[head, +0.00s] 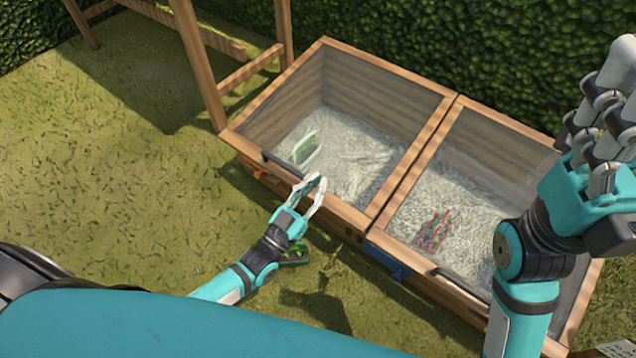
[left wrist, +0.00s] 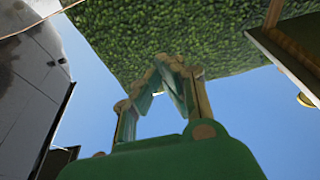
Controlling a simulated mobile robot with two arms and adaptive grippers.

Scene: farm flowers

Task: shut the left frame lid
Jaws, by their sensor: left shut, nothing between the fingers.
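The left frame lid (head: 412,80), a wood-edged clear pane, lies flat over the left half of the wooden cold frame and looks down on its box. Its dark handle (head: 282,166) is on the near edge. My left gripper (head: 320,181) is at the lid's near edge, right of the handle, shut and empty; whether it touches the wood I cannot tell. Its closed fingers also show in the left wrist view (left wrist: 168,68). My right gripper (head: 603,125) is raised over the right side; its finger state is unclear.
The right lid (head: 452,114) also lies flat, with a dark handle (head: 463,285). A green packet (head: 304,147) and a reddish item (head: 435,230) show under the panes. A wooden stand (head: 200,65) is behind left. A hedge (head: 400,25) closes the back. Grass at left is clear.

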